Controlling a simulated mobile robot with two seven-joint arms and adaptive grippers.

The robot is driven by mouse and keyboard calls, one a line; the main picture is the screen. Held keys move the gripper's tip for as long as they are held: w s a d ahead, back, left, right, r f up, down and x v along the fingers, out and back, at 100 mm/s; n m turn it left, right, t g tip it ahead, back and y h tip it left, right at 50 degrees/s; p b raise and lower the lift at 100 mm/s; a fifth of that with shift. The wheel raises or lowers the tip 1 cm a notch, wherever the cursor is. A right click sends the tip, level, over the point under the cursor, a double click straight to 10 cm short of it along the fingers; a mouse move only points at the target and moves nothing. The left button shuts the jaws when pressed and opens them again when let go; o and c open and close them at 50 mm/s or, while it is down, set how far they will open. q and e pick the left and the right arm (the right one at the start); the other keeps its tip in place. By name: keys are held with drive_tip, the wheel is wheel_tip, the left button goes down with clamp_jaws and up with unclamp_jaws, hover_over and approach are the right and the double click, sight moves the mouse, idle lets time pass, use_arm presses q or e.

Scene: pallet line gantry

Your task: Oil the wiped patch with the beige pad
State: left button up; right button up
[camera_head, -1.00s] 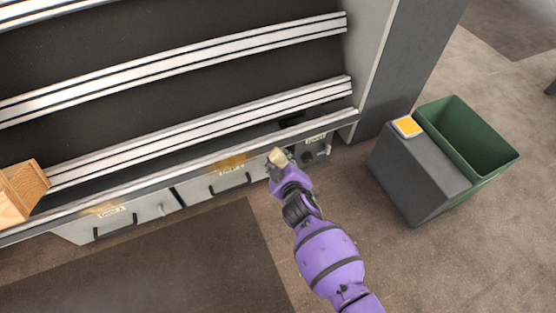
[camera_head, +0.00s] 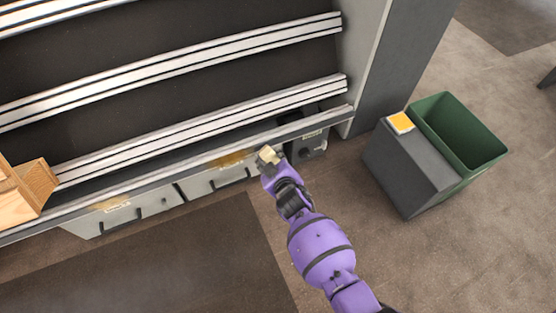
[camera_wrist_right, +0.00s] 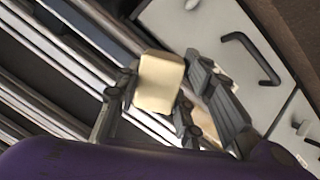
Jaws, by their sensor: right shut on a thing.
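The beige pad (camera_head: 267,155) is held in my right gripper (camera_head: 270,160), at the front rail (camera_head: 180,172) of the rack. In the right wrist view the pad (camera_wrist_right: 160,82) sits between the gripper's fingers, which are shut on it. A yellow-brown patch (camera_head: 229,159) marks the rail just left of the pad; a second, similar patch (camera_head: 110,203) lies farther left. I cannot tell which is the wiped one. The pad appears apart from the nearer patch; whether it touches the rail is unclear. My left gripper is not in view.
Drawers with black handles (camera_head: 234,177) sit below the rail. A wooden box (camera_head: 36,182) stands at the left end. A grey cabinet with a yellow-topped pad (camera_head: 400,123) and a green bin (camera_head: 470,165) stand right. Floor in front is clear.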

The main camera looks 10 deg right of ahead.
drive_tip(key=shift+m+y, duration=0.7)
drive_tip(key=shift+y, duration=0.1)
drive_tip(key=s+a, duration=0.1)
drive_tip(key=a, duration=0.3)
drive_tip(key=s+a+r, duration=0.1)
drive_tip(key=a, duration=0.3)
drive_tip(key=s+a+r, duration=0.1)
drive_tip(key=a, duration=0.4)
drive_tip(key=shift+a+r, duration=0.1)
drive_tip(key=shift+w+d+p, duration=0.25)
drive_tip(key=shift+d+p, duration=0.3)
drive_tip(key=shift+d, duration=0.7)
drive_tip(key=shift+w+d, duration=0.2)
drive_tip(key=shift+d, duration=0.15)
drive_tip(key=shift+w+d+p, duration=0.25)
drive_tip(key=shift+d, duration=0.35)
drive_tip(key=shift+w+d+p, duration=0.2)
drive_tip(key=shift+w+d, duration=0.05)
drive_tip(key=shift+d, duration=0.35)
drive_tip(key=shift+w+d+p, duration=0.15)
drive_tip(key=shift+w+d, duration=0.1)
drive_tip(key=shift+d, duration=0.35)
drive_tip(key=shift+w+d+p, duration=0.1)
drive_tip(key=shift+w+d, duration=0.1)
drive_tip(key=shift+d, duration=0.45)
drive_tip(key=shift+w+d+p, duration=0.15)
drive_tip(key=shift+w+d, duration=0.1)
drive_tip(key=shift+d, duration=0.35)
